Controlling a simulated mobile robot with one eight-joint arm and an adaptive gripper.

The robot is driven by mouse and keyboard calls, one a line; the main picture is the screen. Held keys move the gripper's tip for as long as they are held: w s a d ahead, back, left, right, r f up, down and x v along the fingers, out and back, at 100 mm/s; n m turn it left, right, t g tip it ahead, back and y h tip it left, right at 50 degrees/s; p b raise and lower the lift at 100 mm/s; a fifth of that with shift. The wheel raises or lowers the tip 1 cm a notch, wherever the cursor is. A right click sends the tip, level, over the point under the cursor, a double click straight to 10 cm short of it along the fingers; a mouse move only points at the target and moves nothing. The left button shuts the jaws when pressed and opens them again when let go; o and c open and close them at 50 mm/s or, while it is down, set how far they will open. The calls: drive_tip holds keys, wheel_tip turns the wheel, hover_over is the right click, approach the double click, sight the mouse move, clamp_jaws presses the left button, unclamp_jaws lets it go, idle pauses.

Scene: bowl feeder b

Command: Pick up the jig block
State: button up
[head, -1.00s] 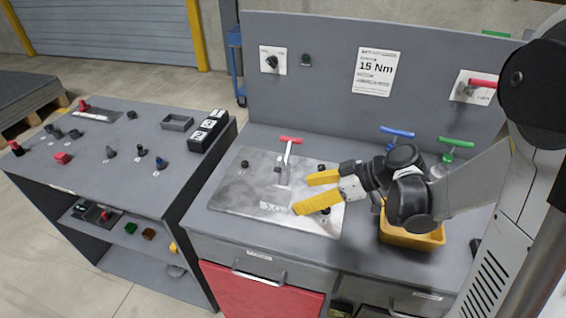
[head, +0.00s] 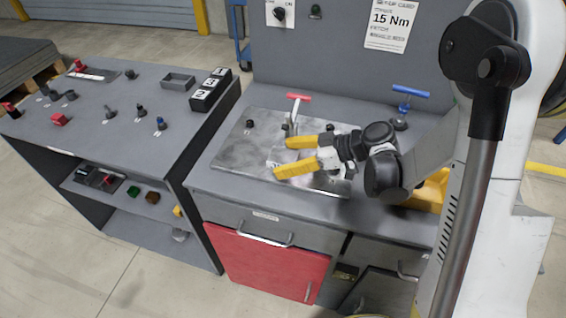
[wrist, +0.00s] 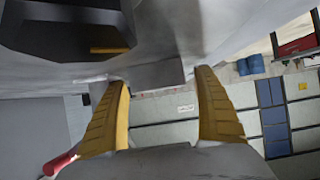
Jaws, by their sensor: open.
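My gripper (head: 281,158) is open, its two yellow fingers pointing left over the metal plate (head: 235,165) on the workbench. In the wrist view my gripper (wrist: 160,78) has a clear gap between its fingers. A plain grey block-like shape (wrist: 158,74) shows between and beyond the fingertips; it may be the jig block, but I cannot tell for sure. In the head view the fingers and wrist hide part of the plate there. A clamp with a red handle (head: 299,97) stands just behind the fingers; a red handle (wrist: 60,163) also shows in the wrist view.
A blue-handled fixture (head: 410,91) stands behind my arm. A yellow bin (head: 430,191) is partly hidden by the arm. The left table holds a grey open tray (head: 177,81), a black numbered block (head: 210,91), a red block (head: 59,119) and several small knobs.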

drive_tip(key=shift+a+f, duration=0.15)
drive_tip(key=shift+a, duration=0.2)
drive_tip(key=c, duration=1.5)
drive_tip(key=shift+w+r, duration=0.1)
drive_tip(key=shift+r, duration=0.1)
